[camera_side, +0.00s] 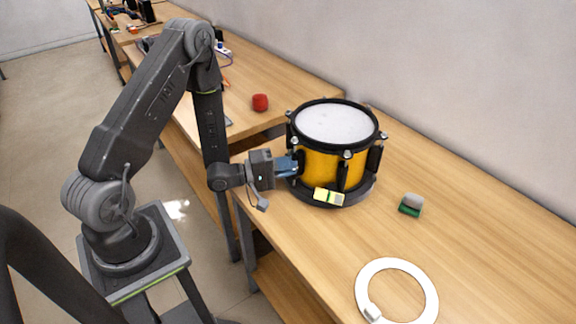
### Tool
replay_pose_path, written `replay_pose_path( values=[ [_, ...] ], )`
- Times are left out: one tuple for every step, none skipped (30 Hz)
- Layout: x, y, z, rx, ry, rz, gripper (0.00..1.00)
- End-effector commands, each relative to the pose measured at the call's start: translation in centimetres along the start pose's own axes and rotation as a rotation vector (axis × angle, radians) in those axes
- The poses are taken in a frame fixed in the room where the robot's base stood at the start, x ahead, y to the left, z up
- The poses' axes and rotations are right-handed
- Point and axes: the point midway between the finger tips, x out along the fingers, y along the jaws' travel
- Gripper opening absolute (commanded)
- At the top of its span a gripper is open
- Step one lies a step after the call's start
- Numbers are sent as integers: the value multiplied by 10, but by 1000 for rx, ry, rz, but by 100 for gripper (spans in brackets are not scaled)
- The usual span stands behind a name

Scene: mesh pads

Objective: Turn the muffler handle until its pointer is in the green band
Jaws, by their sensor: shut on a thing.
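A yellow drum with a black rim and white head (335,125) stands on a dark round base on the wooden table. My gripper (290,166) reaches it from the left and is shut at the drum's left side. The muffler handle is hidden by the gripper's blue fingers, so its shape and angle cannot be made out. A small plate with pale, yellow and green areas (329,197) sits at the front of the drum's base. The pointer is too small to tell against it.
A grey and green block (411,204) lies right of the drum. A white ring (364,287) lies at the front right. A red object (260,102) stands on the table behind. The table between drum and ring is clear.

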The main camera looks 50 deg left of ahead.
Motion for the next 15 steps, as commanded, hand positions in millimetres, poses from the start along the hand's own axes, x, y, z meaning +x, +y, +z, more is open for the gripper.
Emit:
replay_pose_path(
  values=[
    [0, 0, 0, 0, 0, 0, 0],
    [0, 0, 0, 0, 0, 0, 0],
    [0, 0, 0, 0, 0, 0, 0],
    [0, 0, 0, 0, 0, 0, 0],
    [0, 0, 0, 0, 0, 0, 0],
    [0, 0, 0, 2, 0, -1, 0],
    [0, 0, 0, 8, 0, -3, 0],
    [0, 0, 0, 20, 0, -8, 0],
    [0, 1, 0, 45, 0, -18, 0],
    [0, 1, 0, 70, 1, -29, 0],
    [0, 2, 0, 99, 1, -39, 0],
    [0, 1, 0, 137, 1, -56, 0],
    [0, 2, 0, 166, 1, -66, 0],
    [0, 2, 0, 192, 0, -78, 0],
    [0, 2, 0, 221, 0, -89, 0]
  ],
)
